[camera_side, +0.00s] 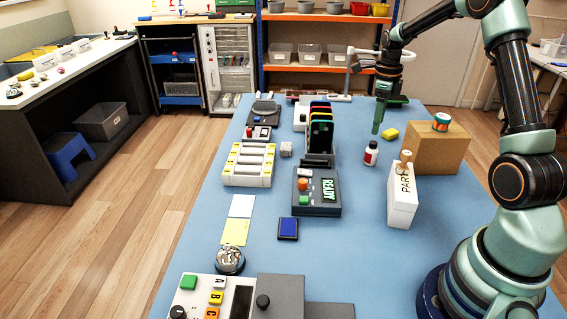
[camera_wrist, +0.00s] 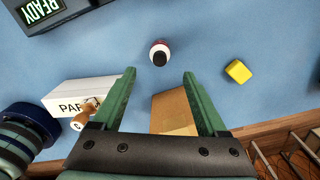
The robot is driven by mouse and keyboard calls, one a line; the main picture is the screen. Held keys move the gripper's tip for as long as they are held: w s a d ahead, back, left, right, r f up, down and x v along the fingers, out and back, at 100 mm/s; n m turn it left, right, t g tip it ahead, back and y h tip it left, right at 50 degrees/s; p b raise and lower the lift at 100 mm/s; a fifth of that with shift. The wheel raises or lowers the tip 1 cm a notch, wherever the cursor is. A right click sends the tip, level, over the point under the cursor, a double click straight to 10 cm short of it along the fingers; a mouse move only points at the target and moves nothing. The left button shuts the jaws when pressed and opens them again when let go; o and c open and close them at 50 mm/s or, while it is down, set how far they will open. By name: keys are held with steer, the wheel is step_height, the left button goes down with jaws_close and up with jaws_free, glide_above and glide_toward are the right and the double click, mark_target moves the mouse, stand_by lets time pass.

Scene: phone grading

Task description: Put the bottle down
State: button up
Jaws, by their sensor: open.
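A small white bottle (camera_side: 371,158) with a red label and a black cap stands upright on the blue table (camera_side: 345,262). In the wrist view the bottle (camera_wrist: 159,53) shows from above, just beyond the fingertips and centred between them. My gripper (camera_side: 381,124) is above the table, a little behind and above the bottle. In the wrist view my gripper (camera_wrist: 159,75) is open with nothing between its fingers. The fingers do not appear to touch the bottle.
A white PARTS box (camera_side: 402,202) with a wooden-handled stamp and a cardboard box (camera_side: 437,150) with a round tin stand to the right. A yellow block (camera_side: 390,135) lies behind the bottle. The READY device (camera_side: 316,192) and phone rack (camera_side: 320,158) stand left.

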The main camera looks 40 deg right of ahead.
steer(key=shift+a+r, duration=0.1)
steer(key=shift+r, duration=0.3)
steer(key=s+a+r+n+t, duration=0.2)
steer(key=a+r+n, duration=0.8)
steer(key=a+n, duration=0.4)
steer(key=s+a+r+n+t, duration=0.2)
steer(key=s+a+n, duration=0.7)
steer(key=n, duration=0.8)
steer(key=a+t, duration=0.1)
steer(key=a, duration=0.2)
steer(key=shift+s+t, duration=0.3)
steer(key=shift+s, duration=0.1)
